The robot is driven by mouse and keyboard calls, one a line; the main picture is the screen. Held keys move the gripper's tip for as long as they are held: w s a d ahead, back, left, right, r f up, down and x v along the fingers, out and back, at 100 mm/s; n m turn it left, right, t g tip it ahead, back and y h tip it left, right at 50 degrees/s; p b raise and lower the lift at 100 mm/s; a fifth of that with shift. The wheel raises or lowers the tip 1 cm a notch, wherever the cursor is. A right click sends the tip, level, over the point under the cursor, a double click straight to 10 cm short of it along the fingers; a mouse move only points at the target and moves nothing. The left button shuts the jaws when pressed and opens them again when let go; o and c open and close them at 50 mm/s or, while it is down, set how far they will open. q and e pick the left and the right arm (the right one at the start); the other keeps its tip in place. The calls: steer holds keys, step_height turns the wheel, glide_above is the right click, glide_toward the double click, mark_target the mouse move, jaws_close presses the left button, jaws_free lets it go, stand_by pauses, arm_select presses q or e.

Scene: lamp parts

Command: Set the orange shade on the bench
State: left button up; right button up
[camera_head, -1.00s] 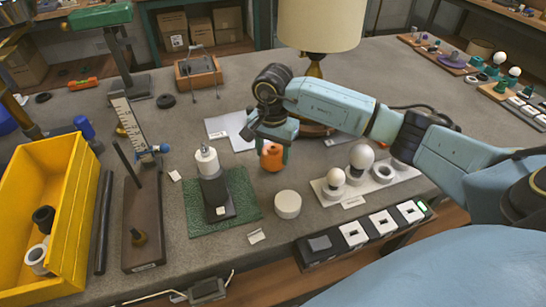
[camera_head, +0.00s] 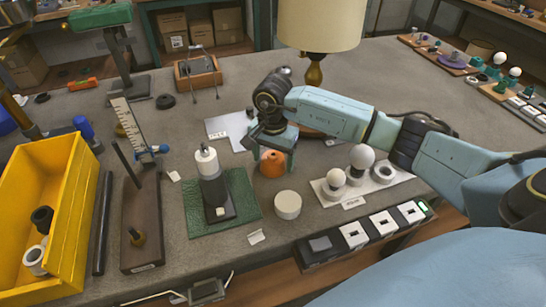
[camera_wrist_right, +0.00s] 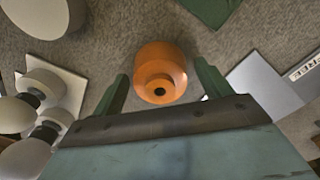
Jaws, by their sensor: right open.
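The orange shade (camera_head: 272,164) stands upright on the grey bench (camera_head: 150,100), between the green mat and the bulb tray. In the right wrist view the shade (camera_wrist_right: 160,70) shows from above, with a narrow neck and a dark hole in its top. My right gripper (camera_head: 272,150) is open just above and around the shade. In the right wrist view its two green fingers (camera_wrist_right: 160,92) stand apart on either side of the shade's neck, with gaps visible. My left gripper is not in view.
A white round piece (camera_head: 288,204) stands close to the shade. A tray with white bulbs (camera_head: 348,198) is to the right. A green mat (camera_head: 240,190) with a lamp stem lies left. A yellow bin (camera_head: 60,250) stands far left. White sheets lie behind.

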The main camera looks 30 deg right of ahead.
mark_target(273, 154)
steer(key=shift+r, duration=0.3)
step_height(273, 154, up, 11)
steer(key=shift+f+p, duration=0.15)
steer(key=shift+p, duration=0.3)
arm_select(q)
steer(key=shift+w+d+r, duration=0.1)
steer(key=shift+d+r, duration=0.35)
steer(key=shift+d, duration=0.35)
arm_select(e)
steer(key=shift+r, duration=0.5)
